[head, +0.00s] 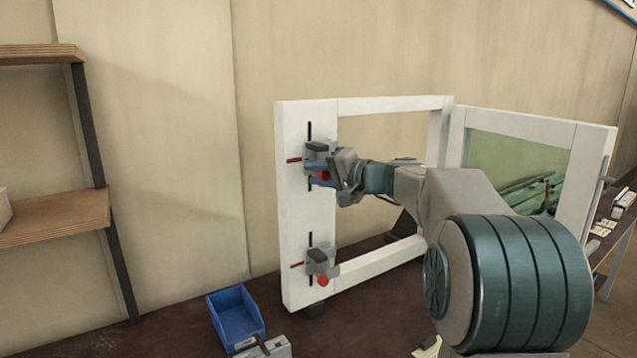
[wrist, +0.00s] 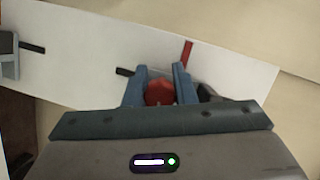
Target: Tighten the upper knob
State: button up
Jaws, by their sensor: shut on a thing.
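The upper knob is red and round; in the wrist view the upper knob (wrist: 159,92) sits between my two fingers. My gripper (wrist: 158,80) is shut on it, one finger on each side. In the head view my gripper (head: 338,178) is at the upper clamp (head: 318,150) on the left post of the white frame (head: 293,220), and the upper knob (head: 323,176) shows only in part beside it. The lower clamp (head: 318,262) with its red lower knob (head: 323,281) is further down the same post, apart from my gripper.
A blue bin (head: 236,318) stands on the dark bench (head: 180,325) to the left of the frame, with a grey piece (head: 265,347) in front. A glazed white panel (head: 525,165) stands at the right. Wooden shelves (head: 55,218) are at the far left.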

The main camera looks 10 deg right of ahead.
jog(key=m+y+b, duration=0.1)
jog(key=m+b, duration=0.2)
jog(key=shift+f, duration=0.15)
jog(key=shift+r+m+t+y+b, duration=0.25)
jog(key=shift+m+b, duration=0.3)
jog(key=shift+m, duration=0.3)
jog(key=shift+r+m+t+y+b, duration=0.15)
jog(key=shift+m+t+b, duration=0.2)
jog(key=shift+m+b, duration=0.35)
jog(key=shift+m, duration=0.25)
jog(key=o, duration=1)
jog(key=shift+f, duration=0.1)
jog(key=b+v, duration=0.2)
jog(key=v, duration=1.2)
jog(key=shift+a, duration=0.1)
